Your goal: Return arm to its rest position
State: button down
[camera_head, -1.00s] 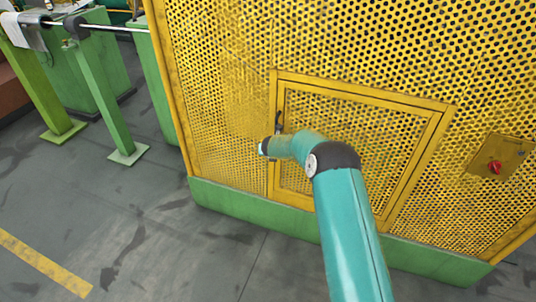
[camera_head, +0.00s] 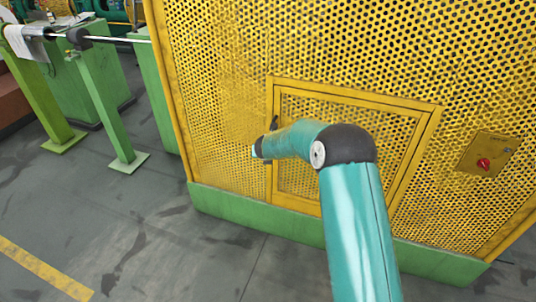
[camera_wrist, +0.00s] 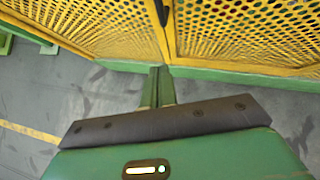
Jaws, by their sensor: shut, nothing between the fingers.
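My teal arm (camera_head: 358,225) reaches up from the bottom of the head view and bends left at a dark joint. Its far end, with my gripper (camera_head: 256,149), shows small in front of the left edge of a yellow mesh door (camera_head: 365,110). The gap between them is hard to judge. In the wrist view my gripper (camera_wrist: 158,72) has its two fingers together with nothing between them. A dark door handle (camera_head: 274,124) shows just above the gripper; a dark handle (camera_wrist: 162,12) is also at the top of the wrist view.
The yellow perforated guard (camera_head: 330,40) stands on a green base (camera_head: 245,212) and fills the right side. A red switch (camera_head: 484,163) is on it. Green posts (camera_head: 100,100) stand at left. The grey floor (camera_head: 150,230) at lower left is clear.

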jog(key=s+a+r+n+t+y, duration=0.1)
jog(key=s+r+n+y, duration=0.15)
jog(key=r+n, duration=0.45)
jog(key=s+a+r+n+t+y, duration=0.1)
jog(key=s+r+n, duration=0.2)
jog(key=r, duration=0.8)
jog(key=s+r+n+y, duration=0.2)
jog(key=s+r+n, duration=0.7)
jog(key=s+n, duration=0.15)
jog(key=s+d+n+g+h, duration=0.1)
jog(key=s+d+n, duration=0.3)
jog(key=s, duration=0.7)
jog(key=s+d+n+g+h, duration=0.2)
jog(key=s+d+n, duration=0.2)
jog(key=s+n, duration=0.3)
jog(key=s+d+n+g+h, duration=0.1)
jog(key=s+d+n, duration=0.4)
jog(key=s, duration=1.1)
jog(key=shift+f+g+h, duration=0.35)
jog(key=shift+f+g, duration=0.1)
jog(key=shift+g, duration=0.15)
